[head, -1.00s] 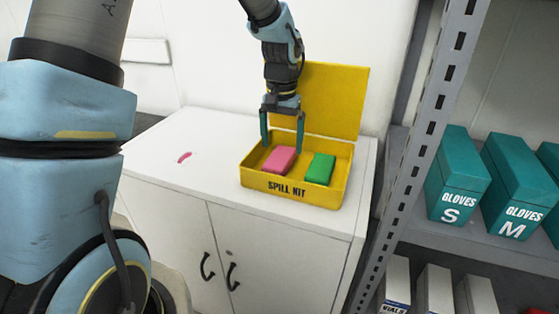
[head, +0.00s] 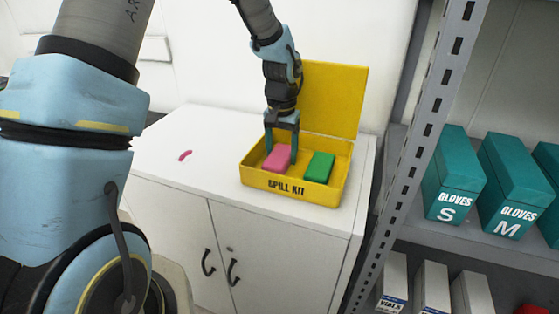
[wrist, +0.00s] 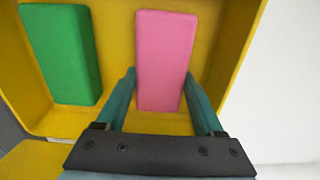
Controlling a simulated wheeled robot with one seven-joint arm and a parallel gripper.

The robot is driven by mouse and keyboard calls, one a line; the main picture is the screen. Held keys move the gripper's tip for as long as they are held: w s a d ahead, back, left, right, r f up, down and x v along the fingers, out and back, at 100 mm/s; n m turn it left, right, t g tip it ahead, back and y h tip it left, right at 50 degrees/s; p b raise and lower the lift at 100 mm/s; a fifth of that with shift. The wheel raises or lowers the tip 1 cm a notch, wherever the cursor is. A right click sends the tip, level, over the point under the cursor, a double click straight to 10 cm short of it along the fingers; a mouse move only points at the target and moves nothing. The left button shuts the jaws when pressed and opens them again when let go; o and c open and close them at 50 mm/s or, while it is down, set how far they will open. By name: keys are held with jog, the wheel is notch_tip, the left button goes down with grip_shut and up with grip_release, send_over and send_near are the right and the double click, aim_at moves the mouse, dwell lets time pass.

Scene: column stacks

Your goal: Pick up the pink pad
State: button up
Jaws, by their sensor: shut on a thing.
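The pink pad (head: 277,158) lies in the left part of the open yellow spill kit box (head: 290,192), and it also shows in the wrist view (wrist: 165,58). My gripper (head: 281,150) reaches down into the box with its teal fingers on either side of the pad. It is shut on the pad; in the wrist view the fingers (wrist: 160,88) flank the pad's near part. The pad appears still low in the box; whether it touches the floor I cannot tell.
A green pad (head: 319,167) lies to the right in the same box. The box's raised lid (head: 335,98) stands behind. A pink mark (head: 185,156) is on the white cabinet top (head: 160,150). A metal shelf with teal glove boxes (head: 455,175) stands at the right.

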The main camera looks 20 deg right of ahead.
aim_at(281, 152)
jog(key=c, duration=0.6)
notch_tip(281, 152, up, 18)
jog(key=shift+r+b, duration=0.1)
jog(key=shift+b, duration=1.15)
